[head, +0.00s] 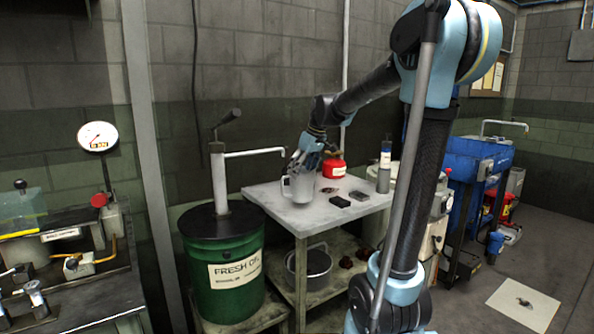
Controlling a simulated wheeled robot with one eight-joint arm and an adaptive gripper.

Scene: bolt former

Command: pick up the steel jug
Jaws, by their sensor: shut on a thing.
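The steel jug (302,188) is a grey metal vessel with a handle on its left side. It is at the left part of the light-topped table (268,206), and I cannot tell whether its base touches the top. My gripper (302,164) is at the jug's upper rim, reaching down from the upper right, and is shut on the jug. The fingertips are small and partly hidden against the rim.
A red can (333,168), dark small blocks (340,201) and a grey bottle (384,172) share the table. A green oil drum (226,278) with a pump and spout (255,153) stands left. A bucket (312,266) sits on the lower shelf.

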